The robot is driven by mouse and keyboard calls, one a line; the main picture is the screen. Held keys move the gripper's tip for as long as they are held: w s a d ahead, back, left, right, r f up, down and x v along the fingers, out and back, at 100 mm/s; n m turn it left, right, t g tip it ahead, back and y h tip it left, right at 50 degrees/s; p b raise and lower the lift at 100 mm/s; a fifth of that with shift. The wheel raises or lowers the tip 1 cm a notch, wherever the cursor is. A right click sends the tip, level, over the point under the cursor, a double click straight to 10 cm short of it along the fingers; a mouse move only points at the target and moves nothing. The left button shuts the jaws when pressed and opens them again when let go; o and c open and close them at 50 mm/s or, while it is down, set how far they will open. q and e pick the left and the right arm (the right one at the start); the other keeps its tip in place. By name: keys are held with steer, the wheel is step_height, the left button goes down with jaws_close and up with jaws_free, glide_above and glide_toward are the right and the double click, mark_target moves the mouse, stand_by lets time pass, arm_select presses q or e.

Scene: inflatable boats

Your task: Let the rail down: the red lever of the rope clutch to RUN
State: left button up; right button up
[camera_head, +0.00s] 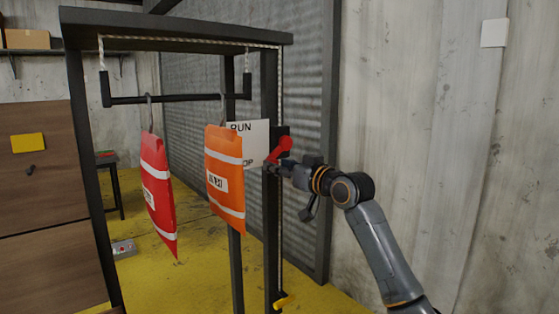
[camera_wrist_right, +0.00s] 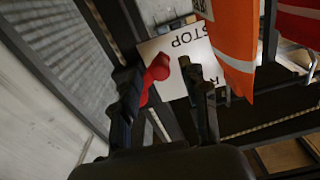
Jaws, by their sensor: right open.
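The red lever (camera_head: 279,149) sits on the black rope clutch (camera_head: 281,131) on the frame's right post. It slants down and left, toward the STOP end of the white RUN/STOP sign (camera_head: 256,143). My right gripper (camera_head: 273,169) is open at the lever's lower end. In the right wrist view, the lever (camera_wrist_right: 156,72) shows between the open fingers (camera_wrist_right: 160,78); I cannot tell whether they touch it. The black rail (camera_head: 180,98) hangs high on ropes below the top beam. A red bag (camera_head: 159,195) and an orange bag (camera_head: 225,180) hang from it on hooks. My left gripper is out of view.
The dark frame (camera_head: 90,180) surrounds the hanging bags. The orange bag hangs close left of the sign. A concrete wall (camera_head: 430,120) stands at the right. A grey box (camera_head: 123,249) lies on the yellow floor (camera_head: 190,260) behind the frame.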

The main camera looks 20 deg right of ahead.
steer(key=shift+w+a, duration=0.15)
steer(key=shift+w, duration=0.05)
jaws_close()
